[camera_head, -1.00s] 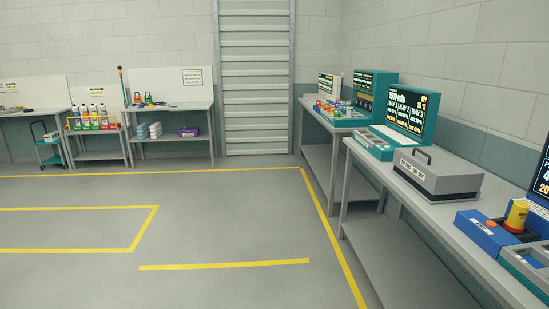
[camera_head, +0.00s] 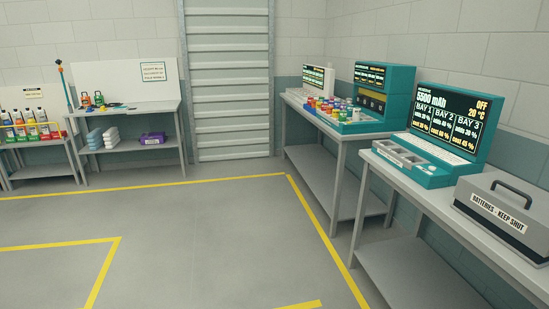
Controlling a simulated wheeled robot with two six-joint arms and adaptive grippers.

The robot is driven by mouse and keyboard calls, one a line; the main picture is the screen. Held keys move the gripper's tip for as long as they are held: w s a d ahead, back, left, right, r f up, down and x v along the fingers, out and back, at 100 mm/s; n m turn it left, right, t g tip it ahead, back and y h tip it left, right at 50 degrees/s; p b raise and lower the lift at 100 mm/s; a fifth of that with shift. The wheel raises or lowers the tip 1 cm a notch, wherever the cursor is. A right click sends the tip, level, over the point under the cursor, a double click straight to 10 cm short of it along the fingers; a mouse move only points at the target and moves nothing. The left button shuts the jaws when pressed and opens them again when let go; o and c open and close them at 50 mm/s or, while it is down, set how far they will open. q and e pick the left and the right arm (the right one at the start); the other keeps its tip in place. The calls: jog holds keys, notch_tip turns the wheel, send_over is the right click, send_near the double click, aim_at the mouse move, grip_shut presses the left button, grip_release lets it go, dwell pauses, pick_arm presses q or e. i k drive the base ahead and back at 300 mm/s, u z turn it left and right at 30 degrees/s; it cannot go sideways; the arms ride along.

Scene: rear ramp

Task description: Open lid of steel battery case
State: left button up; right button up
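The steel battery case (camera_head: 505,218) is a grey box with a dark handle on its lid and a label reading "BATTERIES - KEEP SHUT". It stands at the right edge of the head view on the grey workbench (camera_head: 455,232). Its lid is shut. The case's right end is cut off by the frame edge. Neither of my grippers shows in this view.
A teal charging station (camera_head: 432,165) with a screen and bays stands left of the case. Farther back, a second bench holds coloured batteries (camera_head: 335,108) and a teal cabinet (camera_head: 384,92). Floor (camera_head: 200,240) with yellow lines is clear on the left and ahead.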

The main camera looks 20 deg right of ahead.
aim_at(520, 208)
jog(key=z, duration=0.5)
jog(key=i, duration=1.05)
jog(key=z, duration=0.75)
